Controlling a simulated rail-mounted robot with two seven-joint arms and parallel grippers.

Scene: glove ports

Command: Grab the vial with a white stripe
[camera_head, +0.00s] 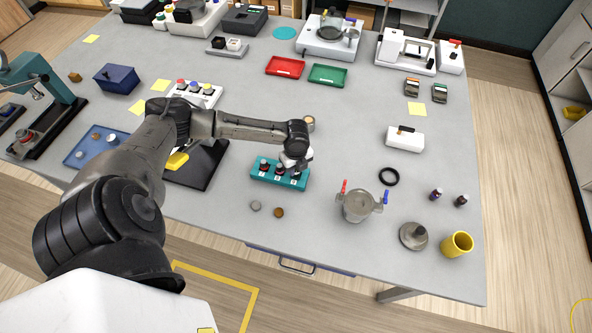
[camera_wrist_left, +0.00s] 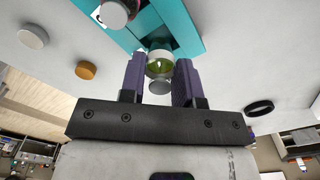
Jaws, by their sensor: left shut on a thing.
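The teal rack (camera_head: 262,181) stands near the table's front edge and holds dark vials with coloured tops, including a left vial (camera_head: 263,164) and a middle vial (camera_head: 279,169). My left gripper (camera_head: 296,165) reaches down over the rack's right end. In the left wrist view its two dark fingers (camera_wrist_left: 160,78) are shut on a vial (camera_wrist_left: 158,66) with a pale white band and a yellow-green middle. The held vial is at the teal rack's edge in that view; I cannot tell if it is still seated. The fingers hide its sides. My right gripper is not in view.
A grey cap (camera_head: 255,206) and a brown cap (camera_head: 278,212) lie in front of the rack. A clear vessel with red and blue handles (camera_head: 357,206) stands to the right. A black ring (camera_head: 389,176) lies beyond it. Two dark bottles (camera_head: 436,194) stand farther right.

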